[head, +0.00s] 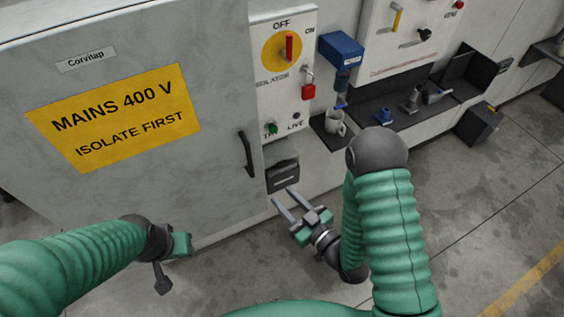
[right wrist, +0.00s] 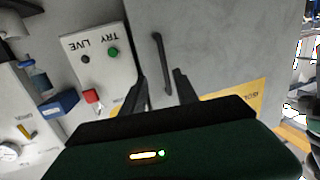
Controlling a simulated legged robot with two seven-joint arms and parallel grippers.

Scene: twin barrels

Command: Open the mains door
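The mains door (head: 205,50) is a large grey cabinet door, shut, with a yellow "MAINS 400 V ISOLATE FIRST" label (head: 120,117). Its dark bar handle (head: 247,154) stands upright near the door's right edge. The handle also shows in the right wrist view (right wrist: 162,62), ahead of the fingers. My right gripper (head: 283,201) is open and empty, below and right of the handle, apart from it. Its two fingers show in the right wrist view (right wrist: 162,92). My left gripper (head: 172,262) is low in front of the door; its fingers are not clear.
Right of the door, the isolator panel has a red switch lever (head: 289,46), a red padlock (head: 308,91) and a green button (head: 271,128). A dark box (head: 282,176) sits below it. The floor in front is clear.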

